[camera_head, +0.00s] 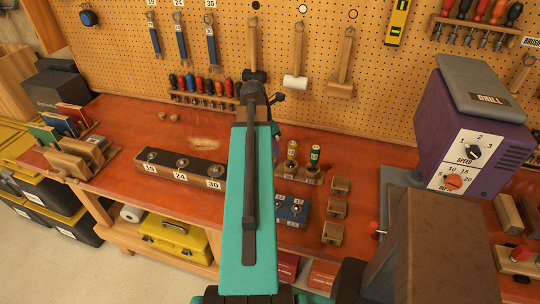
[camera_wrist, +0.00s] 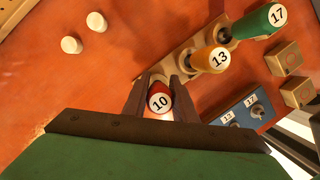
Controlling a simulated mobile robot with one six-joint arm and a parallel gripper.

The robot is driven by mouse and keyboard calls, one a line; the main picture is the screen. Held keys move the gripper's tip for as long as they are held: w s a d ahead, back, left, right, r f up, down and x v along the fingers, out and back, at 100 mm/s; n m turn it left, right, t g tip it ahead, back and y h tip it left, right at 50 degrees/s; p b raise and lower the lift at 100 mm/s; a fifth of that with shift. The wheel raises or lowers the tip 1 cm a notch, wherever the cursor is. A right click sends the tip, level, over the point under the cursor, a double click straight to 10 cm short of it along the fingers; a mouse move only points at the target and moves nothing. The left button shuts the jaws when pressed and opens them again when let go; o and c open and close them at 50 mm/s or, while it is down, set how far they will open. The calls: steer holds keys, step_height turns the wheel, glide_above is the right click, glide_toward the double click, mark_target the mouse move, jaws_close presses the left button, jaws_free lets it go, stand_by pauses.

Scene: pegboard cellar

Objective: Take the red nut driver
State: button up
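The red nut driver (camera_wrist: 160,97), marked 10, shows end-on in the wrist view at the left end of a wooden rack. My gripper (camera_wrist: 161,92) has one finger on each side of its handle. The fingers are very close to the handle, and I cannot tell whether they touch it. The driver's lower part is hidden. In the head view my teal arm hides the red driver. The yellow driver (camera_wrist: 219,58), marked 13, and the green driver (camera_wrist: 276,16), marked 17, stand beside it in the rack (camera_head: 310,179).
A blue block with sockets (camera_wrist: 242,112) and small wooden blocks (camera_head: 334,208) lie right of my arm. A purple drill press (camera_head: 460,130) stands at right.

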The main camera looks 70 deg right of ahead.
steer(key=shift+c, duration=0.7)
steer(key=shift+r, duration=0.1)
steer(key=shift+r, duration=0.6)
steer(key=shift+r+b, duration=1.4)
steer(key=shift+r, duration=2.9)
steer(key=o, duration=0.3)
jaws_close()
steer(key=shift+r, duration=0.1)
